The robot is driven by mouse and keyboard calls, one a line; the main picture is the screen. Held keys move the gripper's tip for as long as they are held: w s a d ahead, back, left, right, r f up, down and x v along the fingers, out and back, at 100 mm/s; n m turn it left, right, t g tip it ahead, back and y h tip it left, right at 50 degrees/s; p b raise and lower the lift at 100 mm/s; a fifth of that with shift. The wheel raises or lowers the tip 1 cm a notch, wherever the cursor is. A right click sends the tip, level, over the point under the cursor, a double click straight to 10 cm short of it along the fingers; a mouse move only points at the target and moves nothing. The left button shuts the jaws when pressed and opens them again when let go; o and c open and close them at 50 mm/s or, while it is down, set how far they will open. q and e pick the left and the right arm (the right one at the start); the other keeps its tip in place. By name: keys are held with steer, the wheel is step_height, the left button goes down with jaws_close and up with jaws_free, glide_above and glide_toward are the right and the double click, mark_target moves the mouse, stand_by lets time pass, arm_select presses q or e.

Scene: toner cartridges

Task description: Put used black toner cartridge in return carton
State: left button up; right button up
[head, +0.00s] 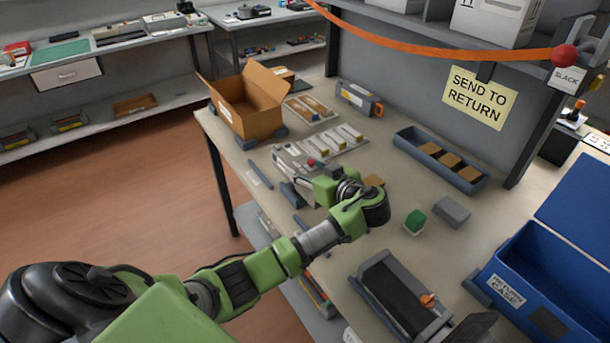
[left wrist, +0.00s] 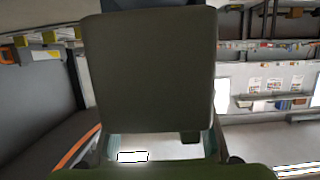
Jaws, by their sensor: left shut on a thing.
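My left gripper (head: 308,187) is over the middle of the table, its arm reaching in from the left and folding back. In the left wrist view it is shut on a dark flat-faced block (left wrist: 150,70) that fills the middle of the picture. The block looks like a toner cartridge, but its label and ends are hidden. An open brown carton (head: 238,117) stands at the table's far left corner, left of and beyond the gripper, flaps up. A blue case (head: 545,270) marked as a return case stands open at the right. My right gripper does not show clearly.
A cartridge with an orange end (head: 357,98) lies at the back. A black tray-like unit (head: 395,290) with an orange knob lies in front. A grey bin (head: 412,148) with brown blocks, a green block (head: 414,221) and a grey block (head: 452,210) stand right of the gripper.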

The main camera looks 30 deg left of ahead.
arm_select(q)
steer(key=shift+w+f+p, duration=0.1)
steer(key=shift+f+p, duration=0.35)
steer(key=shift+f, duration=0.9)
steer(key=o, duration=1.4)
steer(key=shift+o, duration=0.2)
steer(key=shift+f, duration=0.1)
